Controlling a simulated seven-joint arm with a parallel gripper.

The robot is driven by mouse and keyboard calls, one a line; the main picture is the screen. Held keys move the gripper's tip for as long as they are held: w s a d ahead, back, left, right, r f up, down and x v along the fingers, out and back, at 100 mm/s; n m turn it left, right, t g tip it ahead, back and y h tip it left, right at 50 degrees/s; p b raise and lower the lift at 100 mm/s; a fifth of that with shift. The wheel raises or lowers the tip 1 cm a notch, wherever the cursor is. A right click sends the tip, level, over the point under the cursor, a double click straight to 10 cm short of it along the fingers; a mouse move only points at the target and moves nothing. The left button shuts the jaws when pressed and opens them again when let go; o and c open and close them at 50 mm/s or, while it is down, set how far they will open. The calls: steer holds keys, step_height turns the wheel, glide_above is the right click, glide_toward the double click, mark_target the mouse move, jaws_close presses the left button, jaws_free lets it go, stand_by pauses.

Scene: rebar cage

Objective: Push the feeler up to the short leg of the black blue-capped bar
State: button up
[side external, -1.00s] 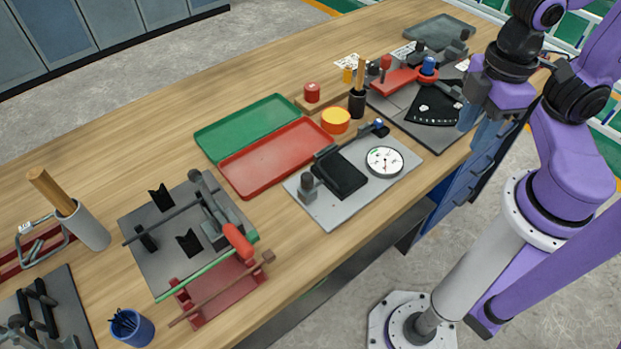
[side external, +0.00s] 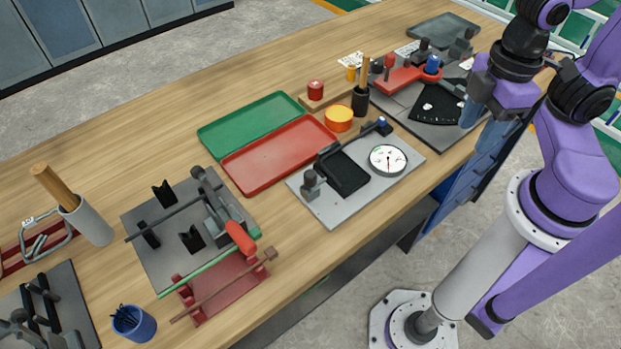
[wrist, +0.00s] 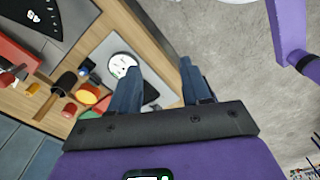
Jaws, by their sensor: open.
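The black bar (side external: 353,138) with a blue cap (side external: 382,122) lies bent along the back of a light grey plate (side external: 335,213), beside a black block (side external: 343,173). A white round dial (side external: 388,160) sits on the plate's right part; it also shows in the wrist view (wrist: 122,65). A small grey post (side external: 310,185) stands at the plate's left end. I cannot tell which part is the feeler, nor the gap to the bar's short leg. My gripper (side external: 481,126) is open and empty, to the right of the plate and apart from it. In the wrist view its fingers (wrist: 158,68) partly hide the plate.
Red (side external: 277,157) and green (side external: 249,122) trays lie left of the plate. A yellow-orange round tin (side external: 338,119) and a black cup (side external: 360,101) stand behind it. A dark plate with a black scale (side external: 438,103) lies to its right. The table's front edge runs close by.

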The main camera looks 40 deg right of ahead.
steer(key=w+a+r+m, duration=0.3)
steer(key=w+a+m, duration=0.4)
steer(key=w+a, duration=0.15)
steer(key=m, duration=0.9)
glide_toward(311, 174)
step_height(311, 174, down, 9)
steer(key=shift+w+a+f, duration=0.1)
steer(key=shift+w+a, duration=0.05)
